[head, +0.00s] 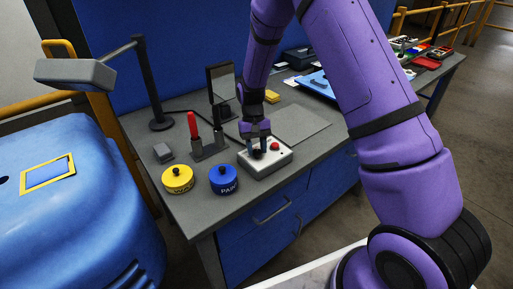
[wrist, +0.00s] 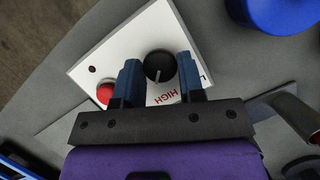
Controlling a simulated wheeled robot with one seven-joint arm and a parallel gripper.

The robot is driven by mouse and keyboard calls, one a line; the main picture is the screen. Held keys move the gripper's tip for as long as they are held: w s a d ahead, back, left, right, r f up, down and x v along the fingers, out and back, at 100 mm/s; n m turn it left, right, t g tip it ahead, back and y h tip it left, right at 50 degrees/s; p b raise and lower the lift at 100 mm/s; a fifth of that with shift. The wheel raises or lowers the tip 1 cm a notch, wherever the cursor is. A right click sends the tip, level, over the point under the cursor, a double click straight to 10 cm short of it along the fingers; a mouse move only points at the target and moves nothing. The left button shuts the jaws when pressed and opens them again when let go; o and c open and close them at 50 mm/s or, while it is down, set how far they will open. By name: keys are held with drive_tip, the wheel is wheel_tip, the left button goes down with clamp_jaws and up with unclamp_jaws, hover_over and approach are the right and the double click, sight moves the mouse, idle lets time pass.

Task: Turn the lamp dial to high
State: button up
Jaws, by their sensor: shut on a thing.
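The lamp dial is a round black knob (wrist: 159,66) on a white control box (wrist: 122,50), which also shows in the head view (head: 268,165). My gripper (wrist: 158,82) reaches down over the box, also seen in the head view (head: 257,150), with its two blue fingers on either side of the knob, shut on it. The knob's white pointer line points toward the gripper side, near the red HIGH lettering (wrist: 168,97). Another letter mark by the right finger is mostly hidden. A red button (wrist: 105,93) is beside the left finger. The grey lamp (head: 75,73) hangs from a dark post.
A yellow round container (head: 178,181) and a blue one (head: 224,182) stand left of the box. A holder (head: 208,149) with a red-handled tool is behind them. A flat grey plate (head: 300,124) lies behind the box. The grey bench's front edge is close.

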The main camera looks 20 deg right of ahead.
drive_tip(key=o, duration=0.9)
drive_tip(key=v, duration=1)
drive_tip(key=shift+w+r, duration=0.1)
drive_tip(key=shift+r, duration=0.3)
drive_tip(key=s+d+r+t, duration=0.2)
drive_tip(key=s+r, duration=0.5)
drive_tip(key=r, duration=0.3)
drive_tip(key=s+d+r+t, duration=0.2)
drive_tip(key=s+r, duration=0.4)
drive_tip(key=r, duration=0.4)
drive_tip(key=s+r+t, duration=0.1)
drive_tip(key=s+t, duration=0.1)
drive_tip(key=s, duration=0.5)
drive_tip(key=s+d+r+t, duration=0.1)
drive_tip(key=s+r+t, duration=0.1)
drive_tip(key=s, duration=0.5)
drive_tip(key=s+d+r+n+t, duration=0.1)
drive_tip(key=s+r, duration=0.1)
drive_tip(key=s, duration=0.5)
drive_tip(key=shift+s+d+t, duration=0.15)
drive_tip(key=shift+d+t, duration=0.05)
drive_tip(key=shift+t, duration=0.2)
